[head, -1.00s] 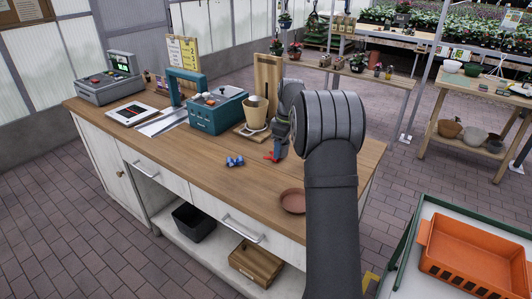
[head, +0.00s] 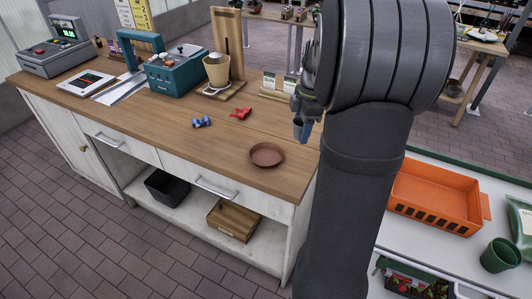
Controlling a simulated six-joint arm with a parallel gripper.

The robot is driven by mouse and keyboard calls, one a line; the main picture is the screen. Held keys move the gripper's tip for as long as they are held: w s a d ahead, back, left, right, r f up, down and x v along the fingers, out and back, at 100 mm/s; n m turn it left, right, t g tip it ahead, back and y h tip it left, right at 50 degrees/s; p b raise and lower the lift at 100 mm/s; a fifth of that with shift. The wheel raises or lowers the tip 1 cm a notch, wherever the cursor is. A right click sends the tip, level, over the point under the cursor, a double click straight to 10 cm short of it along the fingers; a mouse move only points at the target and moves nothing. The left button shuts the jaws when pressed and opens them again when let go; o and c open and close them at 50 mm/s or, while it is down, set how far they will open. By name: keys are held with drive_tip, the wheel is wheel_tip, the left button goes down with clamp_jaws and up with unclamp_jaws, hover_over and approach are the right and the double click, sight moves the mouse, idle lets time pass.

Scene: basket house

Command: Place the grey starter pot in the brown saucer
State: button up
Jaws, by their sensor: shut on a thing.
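The brown saucer (head: 267,155) lies flat and empty near the front right part of the wooden workbench. My gripper (head: 304,114) is to the right of and above the saucer in the picture, partly hidden by my arm. It is shut on a small blue-grey pot (head: 301,131), which hangs below the fingers. I take this to be the grey starter pot. The pot is apart from the saucer; its exact height over the bench is hard to tell.
Blue (head: 201,122) and red (head: 241,113) small objects lie on the bench (head: 150,120) left of the saucer. A beige pot (head: 217,70) on a wooden stand and a teal box (head: 175,75) stand behind. An orange crate (head: 435,195) is at right.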

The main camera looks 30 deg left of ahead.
drive_tip(key=shift+s+d, duration=0.35)
drive_tip(key=shift+d, duration=0.1)
drive_tip(key=shift+s+a+f, duration=0.1)
drive_tip(key=shift+s+f, duration=0.1)
drive_tip(key=shift+f, duration=0.05)
hover_over(264, 157)
drive_tip(key=f, duration=0.6)
drive_tip(key=shift+d+f, duration=0.25)
drive_tip(key=shift+f, duration=2.05)
drive_tip(key=shift+f, duration=0.15)
drive_tip(key=o, duration=0.7)
drive_tip(key=shift+c, duration=0.2)
